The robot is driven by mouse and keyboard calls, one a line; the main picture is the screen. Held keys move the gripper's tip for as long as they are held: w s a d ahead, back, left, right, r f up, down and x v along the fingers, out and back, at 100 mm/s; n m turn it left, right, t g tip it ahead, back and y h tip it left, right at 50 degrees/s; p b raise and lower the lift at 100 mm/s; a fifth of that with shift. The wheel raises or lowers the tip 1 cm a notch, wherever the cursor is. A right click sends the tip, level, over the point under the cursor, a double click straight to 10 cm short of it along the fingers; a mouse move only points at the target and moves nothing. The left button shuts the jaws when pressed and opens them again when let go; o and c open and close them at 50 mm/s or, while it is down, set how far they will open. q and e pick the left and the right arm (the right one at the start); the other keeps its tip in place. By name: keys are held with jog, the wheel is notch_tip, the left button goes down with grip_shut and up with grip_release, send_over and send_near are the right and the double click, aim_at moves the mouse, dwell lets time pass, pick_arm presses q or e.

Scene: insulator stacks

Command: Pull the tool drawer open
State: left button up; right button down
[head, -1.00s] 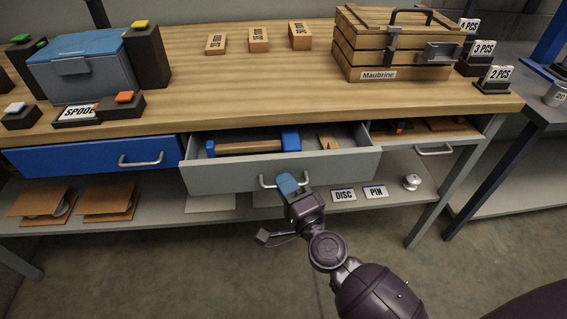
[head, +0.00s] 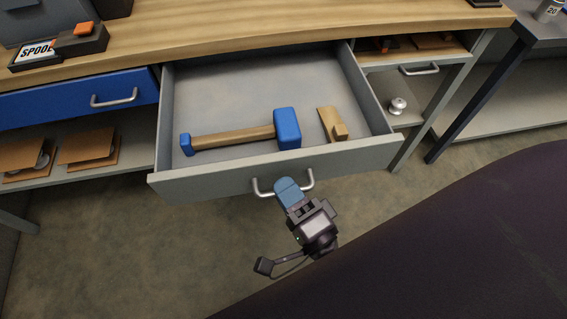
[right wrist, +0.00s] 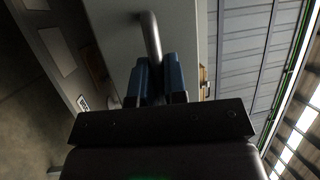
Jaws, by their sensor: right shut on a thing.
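The grey tool drawer (head: 230,182) stands well out from the workbench in the head view. Inside it lie a blue-headed mallet (head: 240,136) with a wooden handle and a small wooden wedge-like piece (head: 331,123). My right gripper (head: 288,186) is shut on the middle of the drawer's metal handle (head: 308,181), in front of the drawer. In the right wrist view the blue fingers (right wrist: 159,78) close around the handle bar (right wrist: 151,38) against the grey drawer front. My left gripper is not in view.
A shut blue drawer (head: 75,100) with its own handle is at the left. The wooden bench top (head: 230,35) runs above. A compartment and lower shelf with a metal knob (head: 397,106) are at the right. The floor in front is clear.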

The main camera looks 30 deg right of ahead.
dwell(0.3)
jog(key=c, duration=1.2)
grip_release()
jog(key=shift+s, duration=0.15)
jog(key=shift+v, duration=5.3)
